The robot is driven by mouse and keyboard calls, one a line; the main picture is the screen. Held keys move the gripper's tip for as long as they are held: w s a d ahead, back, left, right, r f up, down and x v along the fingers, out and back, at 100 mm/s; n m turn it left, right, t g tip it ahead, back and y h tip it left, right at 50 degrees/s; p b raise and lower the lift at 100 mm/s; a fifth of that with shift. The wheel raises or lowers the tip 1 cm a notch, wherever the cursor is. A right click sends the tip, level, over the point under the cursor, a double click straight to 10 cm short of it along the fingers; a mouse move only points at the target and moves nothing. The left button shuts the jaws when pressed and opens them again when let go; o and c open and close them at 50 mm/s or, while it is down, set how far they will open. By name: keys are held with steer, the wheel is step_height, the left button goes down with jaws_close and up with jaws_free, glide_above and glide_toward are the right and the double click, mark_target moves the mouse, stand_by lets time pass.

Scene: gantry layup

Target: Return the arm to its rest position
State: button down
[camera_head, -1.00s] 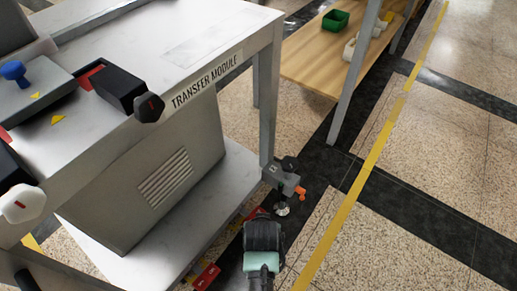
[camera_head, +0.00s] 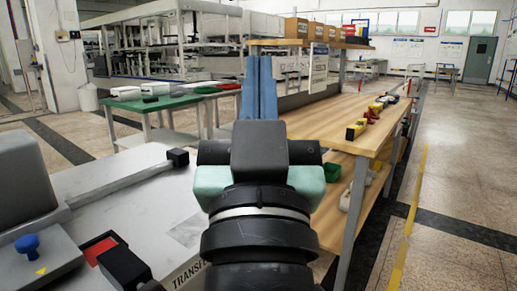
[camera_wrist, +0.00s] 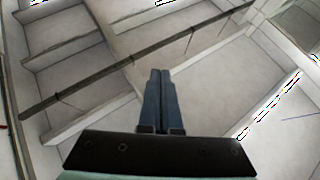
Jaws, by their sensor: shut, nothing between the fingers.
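My gripper (camera_head: 258,62) is raised in the middle of the head view, its two long blue fingers pointing up and pressed together. It is shut and holds nothing. In the wrist view the closed fingers (camera_wrist: 160,75) stand against a background of white beams and panels, with nothing between them. My wrist hides part of the bench area behind it.
The grey transfer module (camera_head: 130,215) stands close at left, with a blue knob (camera_head: 27,243) on it. A wooden workbench (camera_head: 340,128) is at right behind my arm. A green-topped table (camera_head: 165,102) stands behind left. The floor at right is clear.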

steer(key=s+r+t+p, duration=0.2)
steer(key=s+r+p, duration=0.2)
steer(key=s+r, duration=0.45)
step_height(320, 180, up, 36)
steer(key=w+p, duration=0.2)
steer(key=p, duration=3.2)
steer(key=shift+w+f, duration=0.2)
steer(key=shift+f, duration=0.05)
steer(key=shift+a, duration=0.1)
